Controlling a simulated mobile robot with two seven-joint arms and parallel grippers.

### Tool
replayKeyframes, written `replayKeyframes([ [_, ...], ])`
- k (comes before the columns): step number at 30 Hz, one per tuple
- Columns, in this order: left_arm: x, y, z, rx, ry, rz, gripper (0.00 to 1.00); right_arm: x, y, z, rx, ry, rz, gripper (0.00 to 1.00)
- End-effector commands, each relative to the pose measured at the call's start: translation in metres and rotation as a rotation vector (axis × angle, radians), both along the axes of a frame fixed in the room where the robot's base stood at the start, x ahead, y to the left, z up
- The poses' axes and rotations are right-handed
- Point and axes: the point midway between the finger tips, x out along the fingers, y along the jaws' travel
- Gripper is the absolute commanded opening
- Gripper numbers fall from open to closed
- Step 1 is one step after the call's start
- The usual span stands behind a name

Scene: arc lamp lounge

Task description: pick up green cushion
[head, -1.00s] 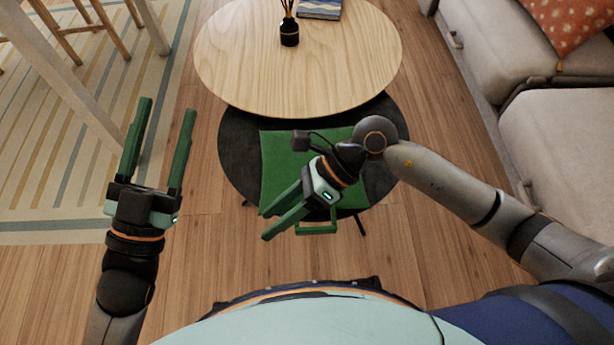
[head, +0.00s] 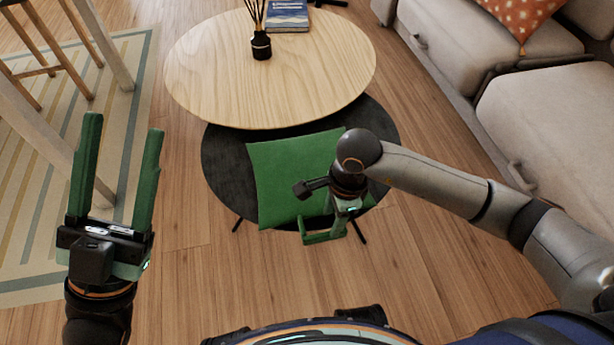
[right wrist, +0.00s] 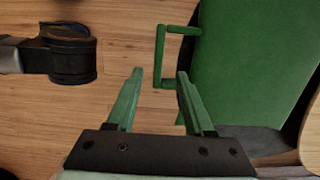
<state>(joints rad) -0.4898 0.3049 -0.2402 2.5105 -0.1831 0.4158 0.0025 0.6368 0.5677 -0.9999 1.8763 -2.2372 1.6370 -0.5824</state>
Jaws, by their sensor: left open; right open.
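The green cushion (head: 285,180) lies on the dark round lower table (head: 222,165). A green loop handle (right wrist: 160,55) sticks out from its near edge; the cushion also fills the upper right of the right wrist view (right wrist: 255,60). My right gripper (head: 332,228) is open and points down at the cushion's near edge, by the handle. In the right wrist view the handle shows partly between its fingertips (right wrist: 160,73); I cannot tell whether they touch. My wrist hides part of the cushion's right side. My left gripper (head: 124,124) is open, empty and well left of the cushion.
A pale wooden round table (head: 270,85) overhangs the back of the dark one and carries a black reed diffuser (head: 261,45) and a blue book (head: 288,15). A beige sofa (head: 560,120) stands at right. A striped rug (head: 40,215) and wooden legs are at left. The near floor is clear.

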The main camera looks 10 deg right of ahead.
Motion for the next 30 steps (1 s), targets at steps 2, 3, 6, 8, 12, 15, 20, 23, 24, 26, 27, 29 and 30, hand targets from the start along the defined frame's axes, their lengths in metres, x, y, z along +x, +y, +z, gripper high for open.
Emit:
replayKeyframes([
  [2, 0.000, 0.000, -0.008, -0.003, 0.005, -0.006, 0.57, 0.000, 0.002, -0.015, 0.002, 0.002, -0.001, 0.53],
  [3, 0.000, -0.001, -0.009, -0.005, 0.007, -0.007, 0.57, 0.000, 0.003, -0.019, 0.002, 0.002, -0.001, 0.53],
  [6, 0.001, -0.001, -0.010, -0.008, 0.010, -0.011, 0.57, 0.000, 0.004, -0.024, 0.003, 0.000, 0.000, 0.53],
  [8, 0.001, -0.001, -0.011, -0.008, 0.011, -0.011, 0.57, 0.000, 0.004, -0.027, 0.003, 0.000, 0.001, 0.53],
  [12, 0.001, -0.001, -0.019, -0.010, 0.015, -0.014, 0.57, -0.002, 0.006, -0.041, 0.003, 0.002, -0.001, 0.53],
  [15, 0.001, -0.002, -0.029, -0.005, 0.018, -0.015, 0.57, -0.004, 0.010, -0.056, 0.005, 0.002, -0.001, 0.53],
  [20, 0.001, -0.004, -0.038, 0.009, 0.018, -0.010, 0.57, -0.003, 0.012, -0.075, 0.003, 0.001, -0.001, 0.53],
  [23, 0.001, -0.004, -0.038, 0.010, 0.019, -0.010, 0.57, -0.003, 0.013, -0.076, 0.003, 0.000, -0.001, 0.53],
  [24, 0.001, -0.004, -0.037, 0.010, 0.019, -0.010, 0.57, -0.003, 0.012, -0.076, 0.003, -0.001, -0.001, 0.53],
  [26, 0.001, -0.004, -0.037, 0.009, 0.020, -0.011, 0.57, -0.003, 0.012, -0.075, 0.003, -0.001, -0.001, 0.53],
  [27, 0.001, -0.004, -0.037, 0.009, 0.020, -0.011, 0.57, -0.003, 0.012, -0.075, 0.003, 0.000, -0.001, 0.53],
  [29, 0.002, -0.004, -0.037, 0.009, 0.020, -0.011, 0.57, -0.003, 0.012, -0.075, 0.003, 0.000, -0.001, 0.46],
  [30, 0.001, -0.004, -0.037, 0.009, 0.020, -0.011, 0.57, -0.003, 0.012, -0.075, 0.003, 0.000, -0.001, 0.41],
])
